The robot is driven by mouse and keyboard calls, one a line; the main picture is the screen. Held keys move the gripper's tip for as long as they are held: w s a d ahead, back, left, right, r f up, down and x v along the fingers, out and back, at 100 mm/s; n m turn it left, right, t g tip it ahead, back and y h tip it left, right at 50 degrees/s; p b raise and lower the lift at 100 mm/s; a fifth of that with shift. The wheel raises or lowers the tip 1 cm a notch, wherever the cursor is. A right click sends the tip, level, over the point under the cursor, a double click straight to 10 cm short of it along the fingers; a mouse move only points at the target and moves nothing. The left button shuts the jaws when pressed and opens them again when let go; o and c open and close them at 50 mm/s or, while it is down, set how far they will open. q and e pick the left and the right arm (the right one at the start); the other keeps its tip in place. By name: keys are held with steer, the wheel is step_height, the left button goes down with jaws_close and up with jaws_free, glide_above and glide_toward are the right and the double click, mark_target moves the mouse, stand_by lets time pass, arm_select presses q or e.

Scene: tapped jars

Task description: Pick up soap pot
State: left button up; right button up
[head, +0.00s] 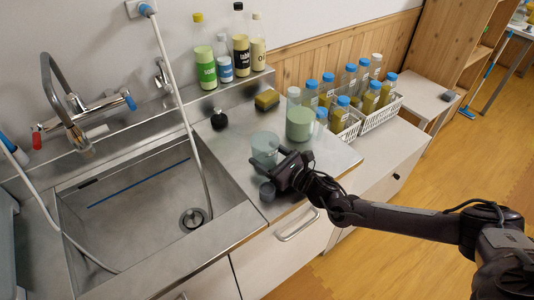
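Which vessel is the soap pot I cannot tell for certain. A small round black pot (219,119) with a narrow top stands on the steel counter right of the sink. A translucent pale green cup (264,147) stands nearer the front, and a larger jar with light green contents (299,122) stands behind it. My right gripper (279,168) reaches in from the right, low over the counter at the cup's front right. Its fingers look spread apart, with nothing clearly between them. A small grey round piece (267,191) is close to the lower finger. My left gripper is not in view.
The sink (140,215) with tap and hoses fills the left. Several blue-capped bottles (371,96) fill white baskets (380,116) at the right. Free steel lies between black pot and cup.

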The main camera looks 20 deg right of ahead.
steer(key=shift+r, duration=0.55)
arm_select(q)
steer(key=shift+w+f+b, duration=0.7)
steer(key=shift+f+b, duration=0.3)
steer(key=shift+b, duration=0.05)
arm_select(e)
step_height(320, 180, up, 19)
stand_by(0.3)
